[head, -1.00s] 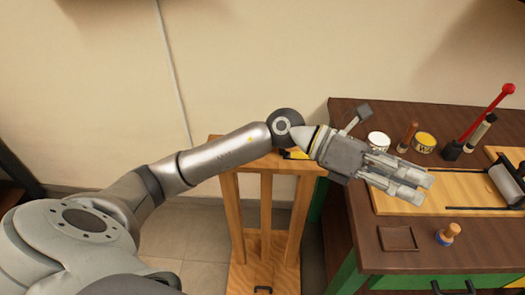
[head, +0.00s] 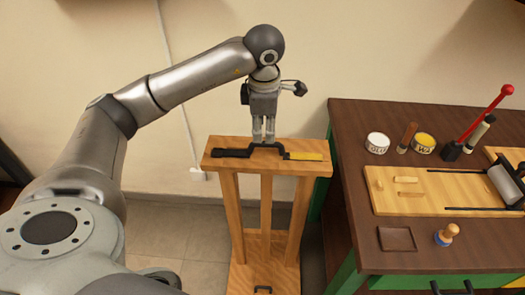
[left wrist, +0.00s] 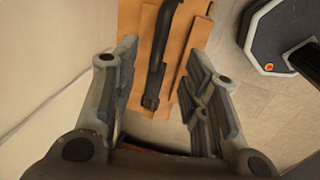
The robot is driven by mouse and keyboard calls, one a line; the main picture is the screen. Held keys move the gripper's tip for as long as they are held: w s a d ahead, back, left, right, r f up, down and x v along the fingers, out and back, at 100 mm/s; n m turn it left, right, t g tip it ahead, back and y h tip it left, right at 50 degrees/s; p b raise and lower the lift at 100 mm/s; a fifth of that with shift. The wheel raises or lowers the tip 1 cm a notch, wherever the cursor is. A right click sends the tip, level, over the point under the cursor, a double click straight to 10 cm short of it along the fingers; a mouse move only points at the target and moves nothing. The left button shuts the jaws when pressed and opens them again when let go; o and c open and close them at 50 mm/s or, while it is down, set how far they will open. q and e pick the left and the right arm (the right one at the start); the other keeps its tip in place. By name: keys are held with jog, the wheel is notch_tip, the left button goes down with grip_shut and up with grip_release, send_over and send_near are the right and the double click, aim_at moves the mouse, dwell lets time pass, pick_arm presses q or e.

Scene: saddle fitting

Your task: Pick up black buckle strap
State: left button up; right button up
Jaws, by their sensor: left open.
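My left gripper (head: 263,138) points straight down, just above the raised part. Its fingers are apart with nothing held. In the left wrist view, the black strap (left wrist: 161,50) runs lengthwise between the two open fingers (left wrist: 163,100). I cannot tell in the head view whether the fingertips touch it. My right gripper is out of view.
A dark brown workbench (head: 350,240) with green sides stands to the right. It holds a white tin (head: 377,142), a yellow tin (head: 423,142), a red-knobbed lever (head: 485,120), a small dark tray (head: 397,239) and a wooden-handled tool (head: 447,234). A wall is behind the stand.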

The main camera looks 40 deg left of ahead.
pick_arm(q)
jog(key=f, duration=0.3)
jog(key=shift+w+a, duration=0.15)
jog(key=shift+w, duration=0.15)
jog(key=f+p, duration=0.1)
jog(key=f, duration=0.1)
jog(key=w+f+p, duration=0.1)
jog(key=f, duration=0.1)
jog(key=shift+w+f, duration=0.15)
jog(key=shift+f, duration=0.35)
grip_shut()
